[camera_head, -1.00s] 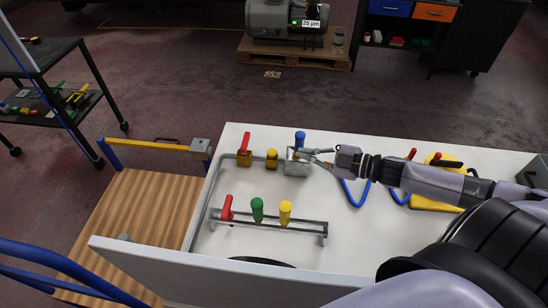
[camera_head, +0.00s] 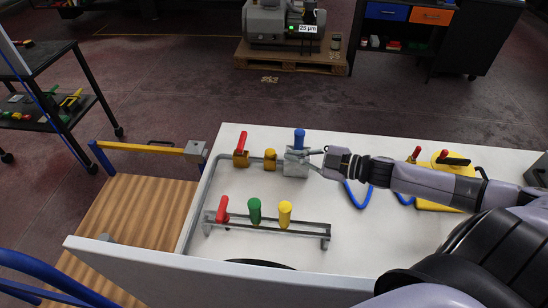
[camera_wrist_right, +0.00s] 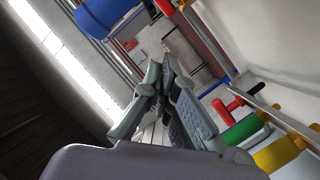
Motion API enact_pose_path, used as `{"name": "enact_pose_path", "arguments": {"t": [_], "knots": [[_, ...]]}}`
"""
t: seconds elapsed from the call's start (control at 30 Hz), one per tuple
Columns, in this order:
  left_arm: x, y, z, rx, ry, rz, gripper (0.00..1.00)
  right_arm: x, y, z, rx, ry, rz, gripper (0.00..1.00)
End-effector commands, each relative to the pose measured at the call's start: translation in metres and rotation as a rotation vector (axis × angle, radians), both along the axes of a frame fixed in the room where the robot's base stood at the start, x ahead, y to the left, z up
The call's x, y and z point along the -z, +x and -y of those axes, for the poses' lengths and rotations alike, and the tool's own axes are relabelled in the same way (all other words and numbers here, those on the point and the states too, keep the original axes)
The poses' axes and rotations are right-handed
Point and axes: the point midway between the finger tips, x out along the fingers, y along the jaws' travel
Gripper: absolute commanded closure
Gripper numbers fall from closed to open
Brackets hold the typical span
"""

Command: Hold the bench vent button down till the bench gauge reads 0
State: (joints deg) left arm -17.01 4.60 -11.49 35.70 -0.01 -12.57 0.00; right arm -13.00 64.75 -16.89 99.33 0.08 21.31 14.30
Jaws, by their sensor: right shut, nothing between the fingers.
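My right gripper (camera_head: 313,159) reaches in from the right over the white bench (camera_head: 265,185). Its fingers are shut and empty, with the tips at the right side of a grey block (camera_head: 293,169) on the grey pipe. A blue cylinder (camera_head: 299,137) stands behind that block. In the right wrist view the closed fingers (camera_wrist_right: 160,88) point away, with a large blue part (camera_wrist_right: 108,14) above. I cannot make out the vent button or whether the fingers touch it. I cannot make out a bench gauge reading either. My left gripper is not in view.
Red (camera_head: 222,208), green (camera_head: 254,210) and yellow (camera_head: 285,213) handles stand on a front rail. A red-handled valve (camera_head: 241,147) and a yellow fitting (camera_head: 270,159) sit left of the block. A pump (camera_head: 278,24) reading 25 µm stands on a pallet. Blue hoses lie under my arm.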

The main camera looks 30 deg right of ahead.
Motion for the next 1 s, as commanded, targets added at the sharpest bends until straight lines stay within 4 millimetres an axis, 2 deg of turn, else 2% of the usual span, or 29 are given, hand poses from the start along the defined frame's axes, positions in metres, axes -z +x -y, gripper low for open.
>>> {"name": "enact_pose_path", "arguments": {"t": [0.03,0.17,0.6,0.63,0.8,1.0], "knots": [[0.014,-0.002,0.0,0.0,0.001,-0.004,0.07,0.007,0.007,-0.005,-0.003,0.001,0.005,1.0],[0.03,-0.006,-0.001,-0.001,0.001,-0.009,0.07,0.01,0.021,-0.015,-0.001,0.0,0.005,1.0],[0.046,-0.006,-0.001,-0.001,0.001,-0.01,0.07,0.017,0.062,-0.042,0.0,0.001,0.003,1.0],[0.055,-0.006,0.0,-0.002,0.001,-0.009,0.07,0.026,0.063,-0.039,0.001,-0.001,0.001,1.0],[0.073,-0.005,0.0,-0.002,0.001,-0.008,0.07,0.04,0.07,-0.03,0.001,0.0,0.0,1.0],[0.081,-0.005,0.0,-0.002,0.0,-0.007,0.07,0.047,0.075,-0.025,0.0,0.0,0.0,1.0]]}}
